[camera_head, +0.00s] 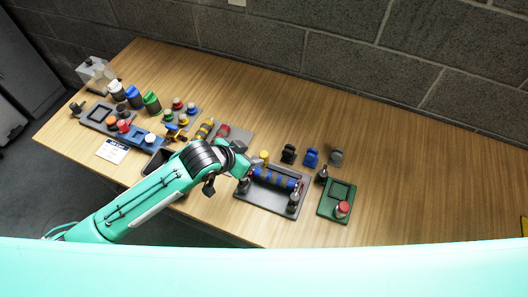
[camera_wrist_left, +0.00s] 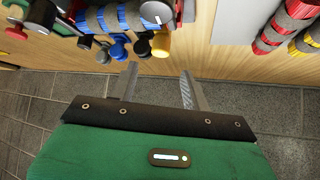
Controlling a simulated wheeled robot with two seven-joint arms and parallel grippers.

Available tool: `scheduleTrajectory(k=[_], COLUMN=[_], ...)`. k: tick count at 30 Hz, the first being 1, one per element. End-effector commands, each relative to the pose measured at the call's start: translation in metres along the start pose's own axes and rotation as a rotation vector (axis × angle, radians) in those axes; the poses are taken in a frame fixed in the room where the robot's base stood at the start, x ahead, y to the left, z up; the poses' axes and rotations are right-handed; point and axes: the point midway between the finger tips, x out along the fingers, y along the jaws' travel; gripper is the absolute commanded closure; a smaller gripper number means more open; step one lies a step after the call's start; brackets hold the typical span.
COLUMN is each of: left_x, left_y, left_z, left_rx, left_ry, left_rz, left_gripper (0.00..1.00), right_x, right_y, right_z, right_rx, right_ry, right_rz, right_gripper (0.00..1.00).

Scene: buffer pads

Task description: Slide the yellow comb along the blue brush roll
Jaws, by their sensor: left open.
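The yellow comb (camera_head: 264,158) appears as a small yellow piece behind the roll's left end. In the left wrist view the yellow piece (camera_wrist_left: 161,43) sits just beyond the finger ends. My left gripper (camera_wrist_left: 158,72) is open with nothing between its fingers. In the head view my wrist partly hides it. My right gripper is not in view.
Black (camera_head: 288,154), blue (camera_head: 311,157) and grey (camera_head: 336,157) pieces stand in a row behind the roll. A green pad with a red knob (camera_head: 342,209) is at right. Several coloured knobs and bottles crowd the left.

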Motion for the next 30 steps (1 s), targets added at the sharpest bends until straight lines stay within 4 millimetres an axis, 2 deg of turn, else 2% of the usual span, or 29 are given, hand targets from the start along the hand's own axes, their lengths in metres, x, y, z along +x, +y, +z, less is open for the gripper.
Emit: scheduleTrajectory(k=[9,15,21,28,29,30], left_x=[0.055,0.077,0.085,0.086,0.086,0.086], left_y=[0.000,0.000,0.000,0.000,0.000,0.000], left_z=[-0.001,-0.001,0.000,0.000,0.000,0.000], left_rx=[-0.001,0.001,0.001,0.001,0.001,0.001], left_ry=[-0.001,-0.001,0.000,0.000,0.000,0.000], left_rz=[0.000,-0.001,-0.001,-0.001,-0.001,-0.001], left_gripper=[0.52,0.52,0.52,0.52,0.54,0.62], right_x=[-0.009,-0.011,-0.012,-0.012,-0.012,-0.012], right_y=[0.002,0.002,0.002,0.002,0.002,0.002], right_z=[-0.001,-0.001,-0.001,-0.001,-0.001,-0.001], right_rx=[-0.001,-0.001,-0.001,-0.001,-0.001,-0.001], right_ry=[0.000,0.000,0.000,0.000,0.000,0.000], right_rz=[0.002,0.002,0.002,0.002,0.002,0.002], right_gripper=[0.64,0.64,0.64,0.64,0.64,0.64])
